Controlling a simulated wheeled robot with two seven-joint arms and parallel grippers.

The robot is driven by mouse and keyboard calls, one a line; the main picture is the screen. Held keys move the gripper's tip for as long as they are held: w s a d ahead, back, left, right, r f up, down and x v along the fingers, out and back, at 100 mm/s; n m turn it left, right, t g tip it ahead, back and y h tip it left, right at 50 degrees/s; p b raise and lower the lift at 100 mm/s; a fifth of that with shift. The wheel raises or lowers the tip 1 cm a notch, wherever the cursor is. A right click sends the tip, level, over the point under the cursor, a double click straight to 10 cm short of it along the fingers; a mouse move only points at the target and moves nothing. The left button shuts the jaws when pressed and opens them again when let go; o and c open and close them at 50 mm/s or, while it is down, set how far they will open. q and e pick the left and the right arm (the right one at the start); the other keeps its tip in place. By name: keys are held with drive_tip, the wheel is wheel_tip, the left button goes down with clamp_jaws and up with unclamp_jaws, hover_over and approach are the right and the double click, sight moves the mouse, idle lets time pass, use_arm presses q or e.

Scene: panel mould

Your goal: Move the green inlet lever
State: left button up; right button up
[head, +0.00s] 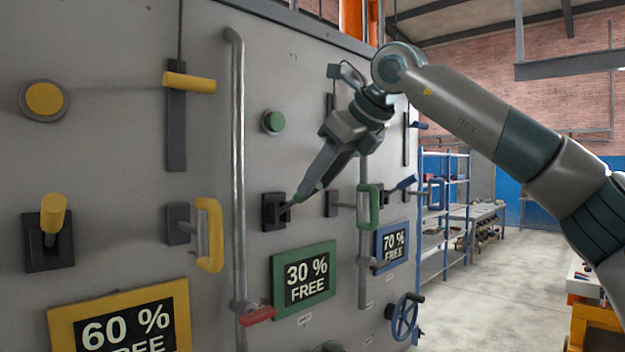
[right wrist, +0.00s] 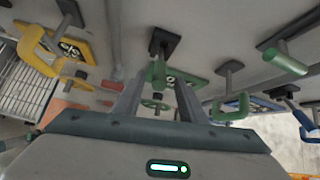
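The green lever (right wrist: 158,72) stands out from a black base plate on the grey panel; the base (head: 275,211) also shows in the head view. My right gripper (head: 303,194) is at this lever and hides much of its green grip in the head view. In the right wrist view the gripper (right wrist: 157,88) is open, with one finger on each side of the lever's line. The lever's end shows between the fingertips; I cannot tell whether either finger touches it. My left gripper is not in view.
A green "30 % FREE" sign (head: 304,281) sits below the lever. A vertical pipe (head: 237,170) with a red handle (head: 257,316) runs left of it. A green pull handle (head: 368,207) stands close on the right. Yellow controls (head: 209,235) are further left, a blue handwheel (head: 404,317) lower right.

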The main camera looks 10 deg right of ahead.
sight(299, 197)
drive_tip(key=shift+p+x, duration=0.4)
drive_tip(key=shift+x, duration=1.1)
clamp_jaws()
